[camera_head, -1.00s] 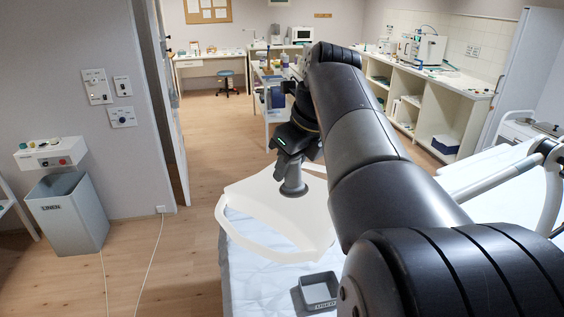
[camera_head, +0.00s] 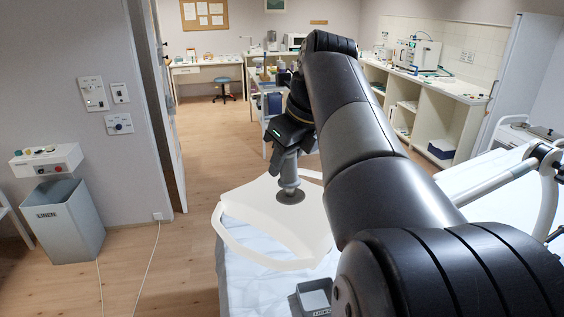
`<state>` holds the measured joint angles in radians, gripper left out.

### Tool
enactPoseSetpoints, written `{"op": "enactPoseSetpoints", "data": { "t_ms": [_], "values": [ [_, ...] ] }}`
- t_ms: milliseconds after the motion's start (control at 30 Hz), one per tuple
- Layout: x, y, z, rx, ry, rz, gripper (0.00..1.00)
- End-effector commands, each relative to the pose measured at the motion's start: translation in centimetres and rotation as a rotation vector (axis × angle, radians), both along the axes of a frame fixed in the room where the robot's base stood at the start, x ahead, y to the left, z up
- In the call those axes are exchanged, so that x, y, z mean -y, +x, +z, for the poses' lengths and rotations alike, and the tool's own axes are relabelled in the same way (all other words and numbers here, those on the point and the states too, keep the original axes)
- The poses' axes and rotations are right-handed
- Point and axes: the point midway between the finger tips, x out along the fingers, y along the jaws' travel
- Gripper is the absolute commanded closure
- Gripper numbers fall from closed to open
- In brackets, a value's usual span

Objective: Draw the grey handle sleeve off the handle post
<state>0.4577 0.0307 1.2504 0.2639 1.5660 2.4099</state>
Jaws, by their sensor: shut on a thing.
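The grey handle sleeve (camera_head: 289,168) hangs upright below my gripper (camera_head: 289,150), which is shut on its upper part. The sleeve is over the handle post, whose lower end (camera_head: 290,187) shows beneath it. The round grey foot of the post (camera_head: 290,197) lies on a white curved panel (camera_head: 258,203). A gap shows between the sleeve's lower edge and this foot. The fingertips are small and dark here, and my arm covers the area to their right. I cannot tell how much of the post is still inside the sleeve.
The white panel is above a couch with a pale sheet (camera_head: 250,262). A small grey box (camera_head: 314,297) is at its near end, partly hidden by my arm. A curved rail (camera_head: 548,190) is at right.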

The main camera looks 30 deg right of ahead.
Motion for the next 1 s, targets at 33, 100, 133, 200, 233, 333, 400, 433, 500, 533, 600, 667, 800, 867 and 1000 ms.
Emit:
{"op": "enactPoseSetpoints", "data": {
  "t_ms": [33, 100, 133, 200, 233, 333, 400, 433, 500, 533, 600, 667, 800, 867, 1000],
  "values": [
    [0.0, 0.0, 0.2, 0.000, 0.000, 0.000, 0.88],
    [0.0, 0.0, 0.4, 0.000, 0.000, 0.000, 0.88],
    [0.0, 0.0, 0.5, 0.000, 0.000, 0.000, 0.88],
    [0.0, 0.1, 0.7, 0.000, 0.000, 0.000, 0.88],
    [0.0, 0.1, 0.8, 0.000, 0.000, 0.000, 0.88],
    [0.0, 0.1, 1.1, 0.000, 0.000, 0.000, 0.88],
    [0.0, 0.1, 1.3, 0.001, 0.000, 0.000, 0.88],
    [0.0, 0.1, 1.4, 0.001, 0.000, 0.000, 0.88],
    [-0.1, 0.1, 1.6, 0.000, 0.000, 0.000, 0.88],
    [-0.1, 0.1, 1.7, 0.000, 0.000, 0.000, 0.88],
    [-0.1, 0.2, 1.9, 0.000, 0.000, 0.000, 0.88],
    [-0.1, 0.2, 2.1, 0.001, 0.000, 0.000, 0.88],
    [-0.1, 0.2, 2.5, 0.000, 0.000, 0.000, 0.88],
    [-0.1, 0.2, 2.6, 0.000, 0.000, 0.000, 0.88],
    [-0.1, 0.3, 3.1, 0.000, 0.000, 0.000, 0.88]
  ]
}}
